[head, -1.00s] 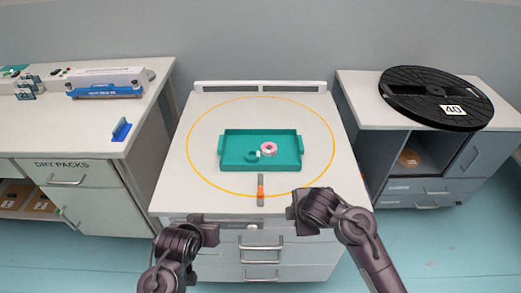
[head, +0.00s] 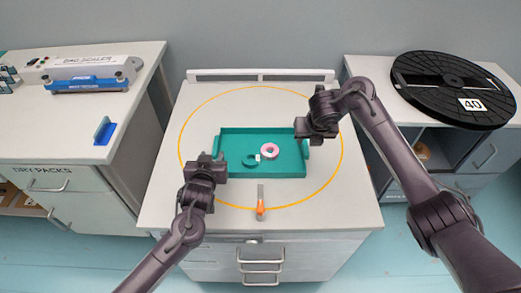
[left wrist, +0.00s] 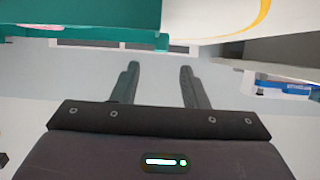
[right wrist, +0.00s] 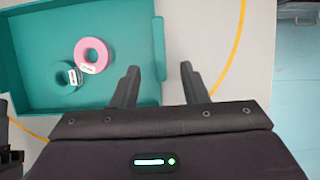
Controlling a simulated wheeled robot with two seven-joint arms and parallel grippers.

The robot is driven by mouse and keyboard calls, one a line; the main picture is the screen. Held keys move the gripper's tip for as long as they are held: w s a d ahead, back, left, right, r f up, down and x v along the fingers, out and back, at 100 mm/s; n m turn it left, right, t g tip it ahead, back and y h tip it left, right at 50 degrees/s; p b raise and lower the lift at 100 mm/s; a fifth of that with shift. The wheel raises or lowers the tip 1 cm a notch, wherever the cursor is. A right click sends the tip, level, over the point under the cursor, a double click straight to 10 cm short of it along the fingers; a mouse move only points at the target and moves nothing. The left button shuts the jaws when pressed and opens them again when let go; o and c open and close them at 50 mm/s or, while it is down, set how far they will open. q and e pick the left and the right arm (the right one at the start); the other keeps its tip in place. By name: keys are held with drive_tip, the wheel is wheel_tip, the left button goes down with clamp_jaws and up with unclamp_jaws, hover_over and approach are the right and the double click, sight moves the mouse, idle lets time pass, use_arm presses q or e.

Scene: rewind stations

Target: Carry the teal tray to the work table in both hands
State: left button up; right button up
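The teal tray (head: 283,166) lies flat on a white-topped cabinet (head: 160,200), inside a yellow ring. A pink roll (head: 270,145) and a teal roll (head: 250,160) lie in it. My left gripper (head: 208,160) is at the tray's left end and covers the handle there in the head view. Its fingers are apart and empty in the left wrist view (left wrist: 158,75), where the tray (left wrist: 90,20) shows above. My right gripper (head: 304,128) is at the right end. In the right wrist view its open fingers (right wrist: 160,75) straddle the line of the right handle (right wrist: 159,50), not closed on it.
An orange-and-grey tool (head: 261,203) lies in front of the tray. A left counter carries a bag sealer (head: 92,72) and a blue stand (head: 104,131). A right counter carries a large black reel (head: 455,90) marked 40. Cabinet top behind the tray is clear.

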sight(215, 146)
use_arm(q)
drive_tip(key=x, duration=0.8)
drive_tip(key=shift+w+f, duration=0.15)
use_arm(e)
drive_tip(key=x, duration=0.8)
drive_tip(key=shift+w+f, duration=0.1)
drive_tip(key=shift+w, duration=0.1)
use_arm(q)
clamp_jaws()
use_arm(e)
clamp_jaws()
